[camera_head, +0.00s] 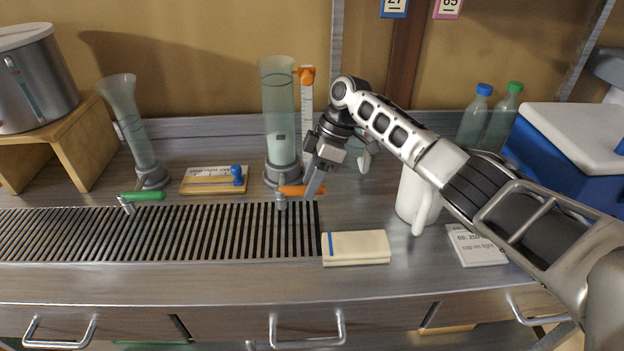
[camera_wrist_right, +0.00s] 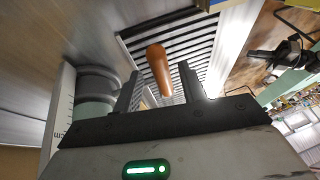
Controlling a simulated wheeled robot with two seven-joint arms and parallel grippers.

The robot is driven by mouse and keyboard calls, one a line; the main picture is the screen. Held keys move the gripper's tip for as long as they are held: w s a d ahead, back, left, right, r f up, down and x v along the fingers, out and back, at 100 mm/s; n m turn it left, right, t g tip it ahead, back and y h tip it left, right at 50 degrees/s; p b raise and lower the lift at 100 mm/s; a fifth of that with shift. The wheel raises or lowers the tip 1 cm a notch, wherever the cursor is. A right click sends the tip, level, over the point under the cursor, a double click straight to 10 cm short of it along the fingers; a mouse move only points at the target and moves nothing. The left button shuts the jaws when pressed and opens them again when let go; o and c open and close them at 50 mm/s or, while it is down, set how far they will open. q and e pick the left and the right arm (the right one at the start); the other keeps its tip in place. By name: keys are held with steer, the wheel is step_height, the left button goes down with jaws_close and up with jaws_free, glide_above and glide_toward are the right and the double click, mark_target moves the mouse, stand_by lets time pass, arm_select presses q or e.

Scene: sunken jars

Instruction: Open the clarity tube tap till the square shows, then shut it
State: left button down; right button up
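The clarity tube (camera_head: 279,110) is a tall clear cylinder of pale greenish liquid on a grey base, with a small dark mark partway up. Its tap has an orange lever (camera_head: 298,190), pointing right in the head view, above a grey spout (camera_head: 281,203). My right gripper (camera_head: 316,184) is at the lever's right end. In the right wrist view the lever (camera_wrist_right: 159,70) lies between its two open fingers, with a gap on each side. The tube's base (camera_wrist_right: 97,83) is left of the fingers. My left gripper is not in the head view.
A slotted drain grate (camera_head: 180,232) lies in front. A second tube (camera_head: 135,130) with a green-handled tap (camera_head: 148,196) stands left. A scale board (camera_head: 213,180) lies between them. A cream pad (camera_head: 356,247), white jug (camera_head: 417,200) and bottles (camera_head: 500,120) are to the right.

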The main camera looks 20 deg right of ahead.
steer(key=b+v, duration=0.1)
steer(key=v, duration=1.1)
steer(key=shift+f, duration=0.1)
